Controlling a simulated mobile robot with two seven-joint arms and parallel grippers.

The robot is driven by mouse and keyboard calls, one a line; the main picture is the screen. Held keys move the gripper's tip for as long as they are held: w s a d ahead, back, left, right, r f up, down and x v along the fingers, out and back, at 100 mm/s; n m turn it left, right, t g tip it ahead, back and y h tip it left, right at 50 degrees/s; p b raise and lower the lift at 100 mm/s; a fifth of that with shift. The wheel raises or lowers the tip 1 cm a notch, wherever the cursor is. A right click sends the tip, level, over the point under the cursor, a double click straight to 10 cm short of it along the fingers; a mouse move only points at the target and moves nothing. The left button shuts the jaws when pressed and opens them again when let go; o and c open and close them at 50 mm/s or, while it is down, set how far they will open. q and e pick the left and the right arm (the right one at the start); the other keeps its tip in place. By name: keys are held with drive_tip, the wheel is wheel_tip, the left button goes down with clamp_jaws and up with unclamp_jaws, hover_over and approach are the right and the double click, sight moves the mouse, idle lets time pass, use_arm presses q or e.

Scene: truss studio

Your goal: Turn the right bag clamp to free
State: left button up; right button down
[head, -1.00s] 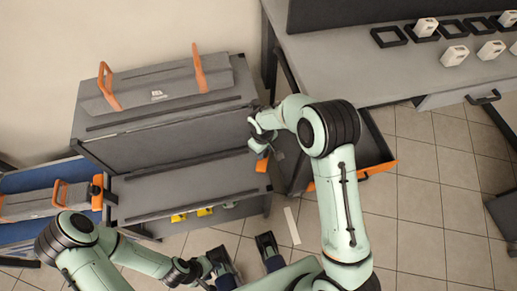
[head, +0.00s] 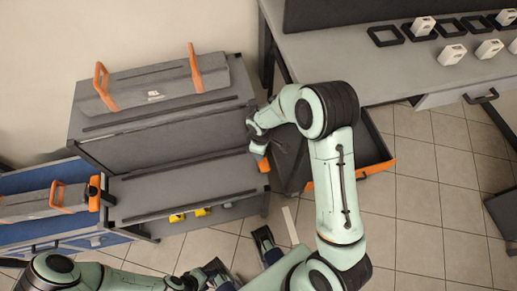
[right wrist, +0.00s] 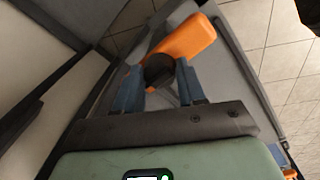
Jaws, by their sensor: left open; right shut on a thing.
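The right bag clamp has an orange lever (head: 263,164) at the right end of the grey cabinet. In the right wrist view, the lever (right wrist: 188,38) slants up to the right from a dark round hub (right wrist: 158,72). My right gripper (head: 257,143) is shut on the clamp; its blue fingers (right wrist: 160,88) flank the hub. The fingers hide part of the clamp. The left clamp (head: 94,192), black and orange, is at the cabinet's left end. My left gripper (head: 206,278) is open, low in the head view, apart from the clamps and partly cut off.
A grey bag (head: 155,88) with two orange handles lies on the cabinet top (head: 130,122). Another grey bag (head: 30,204) lies at the left. An open dark drawer (head: 372,146) is right of my right gripper. A workbench (head: 390,75) stands behind it.

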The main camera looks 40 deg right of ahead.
drive_tip(key=c, duration=0.9)
unclamp_jaws()
drive_tip(key=shift+c, duration=0.2)
wheel_tip(320, 180, up, 13)
drive_tip(key=p, duration=0.1)
drive_tip(key=shift+s+a+r+p, duration=0.2)
drive_tip(key=shift+s+a+p, duration=0.05)
drive_tip(key=shift+a+p, duration=0.15)
